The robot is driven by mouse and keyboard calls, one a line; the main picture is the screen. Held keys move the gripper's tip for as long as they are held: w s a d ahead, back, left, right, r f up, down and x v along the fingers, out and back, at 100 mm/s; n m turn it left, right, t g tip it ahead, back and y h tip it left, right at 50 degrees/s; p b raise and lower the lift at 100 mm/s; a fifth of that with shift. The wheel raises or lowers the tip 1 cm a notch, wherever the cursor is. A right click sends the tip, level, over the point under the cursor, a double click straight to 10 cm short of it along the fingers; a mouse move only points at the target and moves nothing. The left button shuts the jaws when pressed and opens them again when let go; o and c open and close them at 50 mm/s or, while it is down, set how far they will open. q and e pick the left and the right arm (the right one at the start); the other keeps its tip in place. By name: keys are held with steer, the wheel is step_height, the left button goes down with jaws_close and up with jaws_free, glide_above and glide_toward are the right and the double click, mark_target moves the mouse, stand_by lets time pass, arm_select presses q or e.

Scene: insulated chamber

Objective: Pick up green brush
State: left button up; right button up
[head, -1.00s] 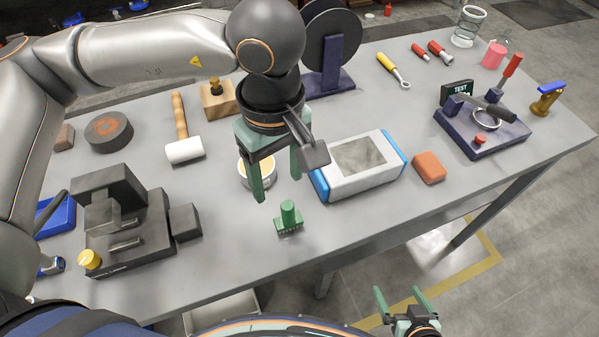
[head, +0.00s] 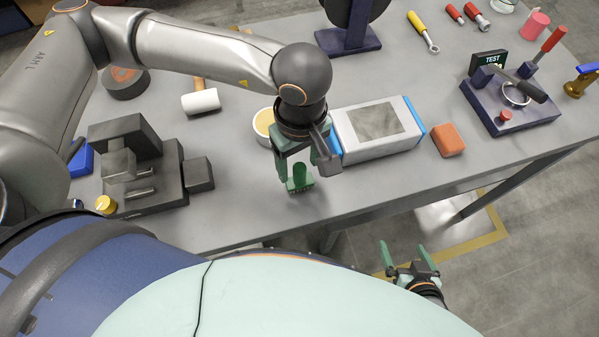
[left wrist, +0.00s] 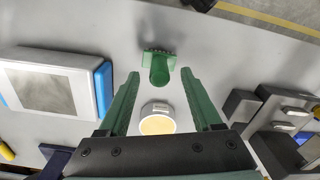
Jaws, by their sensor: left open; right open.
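The green brush (head: 299,176) stands on the grey table (head: 235,203) near its front edge. In the left wrist view the brush (left wrist: 159,68) shows its round handle and flat bristled base, a little beyond the fingertips and between their lines. My left gripper (head: 295,177) is open over the brush in the head view; its fingers partly hide the brush. In the left wrist view the left gripper (left wrist: 160,74) has nothing between its fingers. I cannot tell exactly how high it is above the brush. My right gripper (head: 409,250) is open and empty, off the front of the table.
A round tin (head: 263,122) sits just behind the left gripper. A white and blue box (head: 350,133) is close on its right, with an orange block (head: 448,140) beyond. A dark vise-like block (head: 150,170) stands to the left.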

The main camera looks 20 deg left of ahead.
arm_select(q)
steer(key=shift+f, duration=1.15)
jaws_close()
